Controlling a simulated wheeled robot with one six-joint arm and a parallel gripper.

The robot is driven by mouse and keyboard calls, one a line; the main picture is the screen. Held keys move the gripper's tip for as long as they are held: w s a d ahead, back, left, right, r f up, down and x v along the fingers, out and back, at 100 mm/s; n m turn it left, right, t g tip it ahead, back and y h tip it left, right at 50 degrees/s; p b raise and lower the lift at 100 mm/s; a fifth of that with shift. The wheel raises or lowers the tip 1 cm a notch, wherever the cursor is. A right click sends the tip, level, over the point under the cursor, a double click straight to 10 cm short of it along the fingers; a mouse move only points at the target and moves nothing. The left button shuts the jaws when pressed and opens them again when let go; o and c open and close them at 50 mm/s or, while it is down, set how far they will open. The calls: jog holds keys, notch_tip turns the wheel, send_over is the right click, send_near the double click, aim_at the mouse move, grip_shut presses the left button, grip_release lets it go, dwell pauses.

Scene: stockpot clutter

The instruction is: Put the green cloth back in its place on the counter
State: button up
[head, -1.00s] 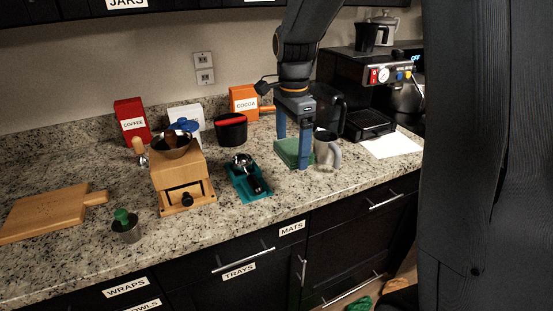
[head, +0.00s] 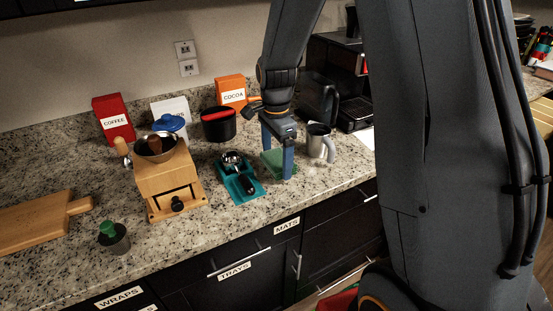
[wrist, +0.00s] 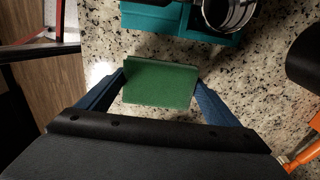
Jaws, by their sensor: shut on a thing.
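The green cloth (head: 273,163) is a folded, flat block at the counter's middle right, between the teal tamping stand and the steel pitcher. My gripper (head: 278,172) points down with a blue finger on each side of the cloth. In the wrist view the cloth (wrist: 160,84) spans the space between the two fingertips (wrist: 160,86), and the gripper is shut on it. The cloth is at or just above the granite counter (head: 215,222); I cannot tell whether it touches. Part of the cloth is hidden behind a finger in the head view.
The teal stand (head: 240,185) with a portafilter is close on the left. The steel pitcher (head: 318,145) stands close on the right. The counter's front edge is near.

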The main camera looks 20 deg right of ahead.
aim_at(277, 159)
jog(key=shift+f, duration=0.55)
jog(key=shift+f, duration=0.15)
jog(key=o, duration=1.1)
notch_tip(277, 159, up, 12)
jog(key=b, duration=0.3)
jog(key=s+f+n, duration=0.4)
jog(key=s+n, duration=0.4)
jog(key=s+f+n+t, duration=0.1)
jog(key=s+f+n, duration=0.4)
jog(key=s+n, duration=0.2)
jog(key=shift+s+f+n, duration=0.2)
jog(key=shift+s+n, duration=0.2)
jog(key=shift+s, duration=0.6)
